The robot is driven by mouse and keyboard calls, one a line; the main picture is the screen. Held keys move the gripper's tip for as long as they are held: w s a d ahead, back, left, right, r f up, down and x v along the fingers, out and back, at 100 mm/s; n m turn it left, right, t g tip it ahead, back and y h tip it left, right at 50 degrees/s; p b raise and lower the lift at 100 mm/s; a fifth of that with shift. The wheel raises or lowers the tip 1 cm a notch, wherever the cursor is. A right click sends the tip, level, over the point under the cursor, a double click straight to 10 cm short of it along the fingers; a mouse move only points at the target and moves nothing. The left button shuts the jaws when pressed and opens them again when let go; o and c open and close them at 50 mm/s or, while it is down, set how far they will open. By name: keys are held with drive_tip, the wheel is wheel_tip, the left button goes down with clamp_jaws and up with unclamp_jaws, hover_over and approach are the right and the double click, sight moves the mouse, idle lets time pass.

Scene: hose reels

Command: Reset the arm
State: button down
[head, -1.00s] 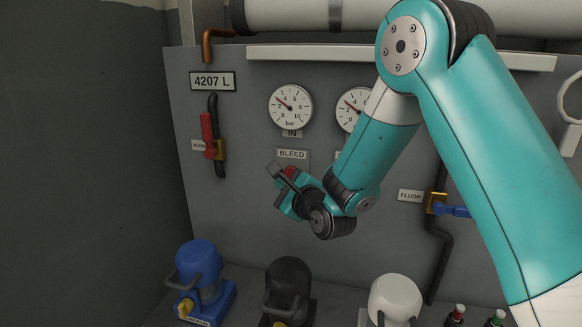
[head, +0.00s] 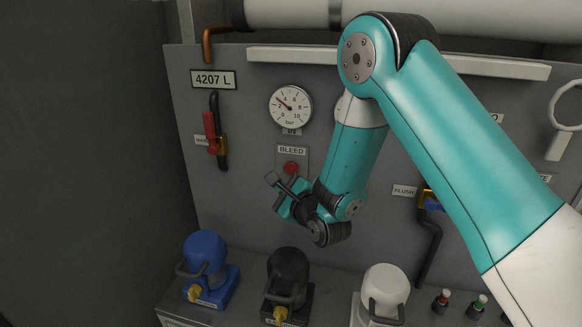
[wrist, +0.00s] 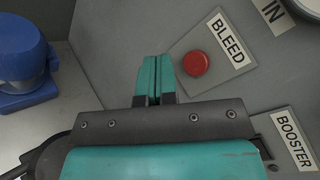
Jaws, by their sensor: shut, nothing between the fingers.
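My gripper (wrist: 153,78) is shut and empty. Its two teal fingers touch each other in the wrist view. In the head view my gripper (head: 280,197) is in front of the grey panel, a little below and left of the red BLEED button (head: 291,168). The fingers appear apart from the button. My teal arm reaches in from the right and hides part of the panel.
A gauge (head: 290,107) is above the button. A red-handled valve (head: 211,131) is on the left, and a FLUSH valve (head: 428,199) on the right. Dark wall fills the far left.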

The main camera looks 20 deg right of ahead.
drive_tip(key=shift+a, duration=0.1)
drive_tip(key=s+a+r+n+g+y+b, duration=0.1)
drive_tip(key=s+a+r+n+g, duration=0.2)
drive_tip(key=s+n+g, duration=0.35)
drive_tip(key=s+a+r+n+g+y+b, duration=0.1)
drive_tip(key=s+a+r+n+g+b, duration=0.2)
drive_tip(key=s+n, duration=0.6)
drive_tip(key=s+d+r+n+g+h, duration=0.1)
drive_tip(key=s+n+g, duration=0.6)
drive_tip(key=s+n, duration=0.8)
drive_tip(key=s+d+r, duration=0.1)
drive_tip(key=s, duration=0.2)
drive_tip(key=shift+s+d+r, duration=0.15)
drive_tip(key=shift+s+d, duration=0.2)
